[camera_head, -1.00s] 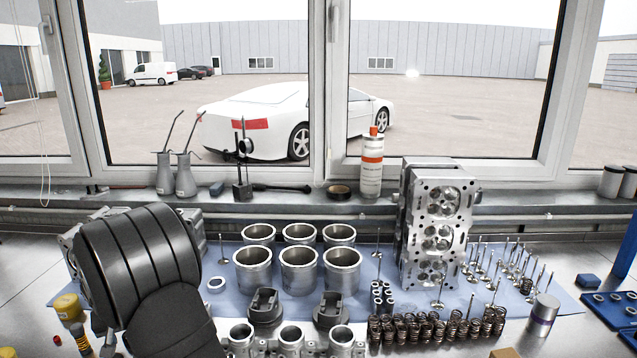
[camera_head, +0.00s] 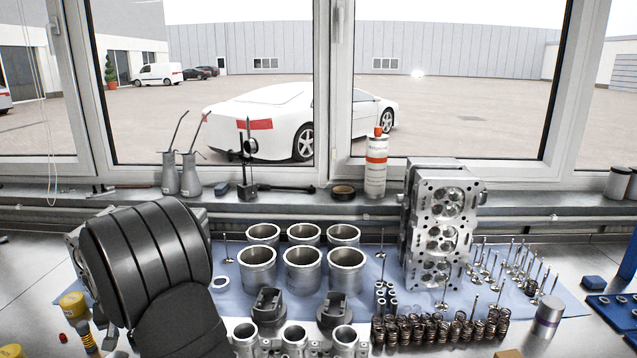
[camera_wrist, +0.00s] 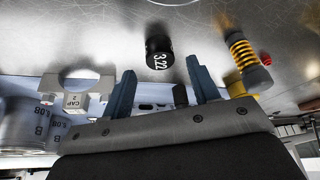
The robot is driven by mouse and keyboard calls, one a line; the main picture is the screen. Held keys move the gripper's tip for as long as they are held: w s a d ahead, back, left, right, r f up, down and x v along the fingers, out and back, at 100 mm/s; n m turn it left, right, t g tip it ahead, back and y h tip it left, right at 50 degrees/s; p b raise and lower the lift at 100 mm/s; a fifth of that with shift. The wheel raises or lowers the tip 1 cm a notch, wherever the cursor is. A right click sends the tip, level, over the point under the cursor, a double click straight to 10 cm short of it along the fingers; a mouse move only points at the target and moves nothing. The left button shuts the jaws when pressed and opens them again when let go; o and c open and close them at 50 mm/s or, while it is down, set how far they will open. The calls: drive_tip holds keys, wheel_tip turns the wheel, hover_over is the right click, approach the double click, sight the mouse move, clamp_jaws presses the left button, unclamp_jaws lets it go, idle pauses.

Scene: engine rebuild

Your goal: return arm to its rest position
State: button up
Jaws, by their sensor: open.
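My arm (camera_head: 150,262) is a thick black shape at the lower left of the head view, over the left part of the bench. It hides my gripper in that view. In the wrist view my gripper (camera_wrist: 165,82) has two blue fingers spread apart, with nothing held between them. A short black cylinder (camera_wrist: 158,53) with white markings reading 322 lies on the metal surface just beyond the fingertips, apart from them.
A yellow spring (camera_wrist: 242,52) is right of the fingers, and a bearing cap (camera_wrist: 77,97) is left. In the head view, cylinder liners (camera_head: 304,268), a cylinder head (camera_head: 440,230) and several valve springs (camera_head: 440,329) stand centre and right. A blue tray (camera_head: 612,312) lies far right.

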drive_tip(key=x, duration=0.3)
drive_tip(key=shift+f, duration=0.25)
wheel_tip(320, 180, up, 5)
drive_tip(key=shift+w+d+f, duration=0.1)
drive_tip(key=shift+w+d, duration=0.05)
drive_tip(key=w+d+r, duration=0.3)
drive_tip(key=d+r, duration=0.9)
drive_tip(key=w+d+m+h, duration=0.1)
drive_tip(key=w+d, duration=0.3)
drive_tip(key=d, duration=0.8)
drive_tip(key=w+d+m+h, duration=0.1)
drive_tip(key=w+d+m, duration=0.3)
drive_tip(key=d, duration=0.9)
drive_tip(key=w+d+m+h, duration=0.1)
drive_tip(key=w+d+m, duration=0.2)
drive_tip(key=d, duration=1)
drive_tip(key=w, duration=0.2)
drive_tip(key=shift+w+f+t, duration=0.2)
drive_tip(key=shift+w+t, duration=0.1)
drive_tip(key=shift+w, duration=0.1)
drive_tip(key=o, duration=1)
drive_tip(key=shift+r, duration=0.1)
